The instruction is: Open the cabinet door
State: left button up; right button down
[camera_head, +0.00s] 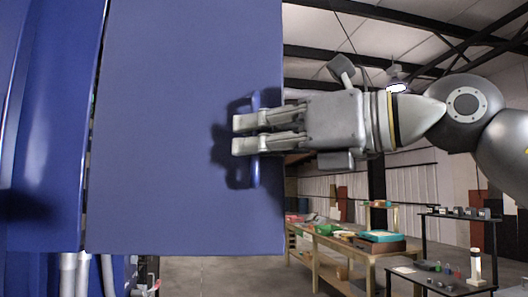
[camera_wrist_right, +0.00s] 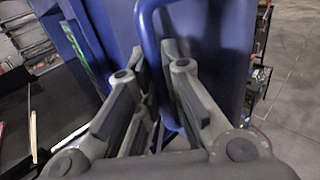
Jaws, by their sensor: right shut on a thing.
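The blue cabinet door (camera_head: 180,120) fills the left half of the head view. Its blue bar handle (camera_head: 254,175) stands near the door's right edge. My right gripper (camera_head: 240,134) comes in from the right and is shut on the handle. In the right wrist view, the handle (camera_wrist_right: 147,30) runs down between the fingers of my right gripper (camera_wrist_right: 165,90), and the door panel (camera_wrist_right: 215,60) lies behind it. A narrow dark gap shows along the door's left side, beside another blue surface (camera_head: 45,120). My left gripper is not in view.
A wooden workbench (camera_head: 330,243) with several coloured items stands behind, right of the door. A dark shelf (camera_head: 445,284) with small parts and a white cylinder (camera_head: 475,265) stands at the lower right. Bare floor (camera_head: 215,275) shows below the door.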

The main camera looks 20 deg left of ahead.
jog(key=shift+s, duration=0.3)
jog(key=c, duration=1.5)
grip_release()
jog(key=shift+s, duration=0.1)
jog(key=shift+c, duration=0.2)
jog(key=s+d, duration=0.1)
jog(key=d, duration=1.1)
jog(key=shift+s, duration=0.15)
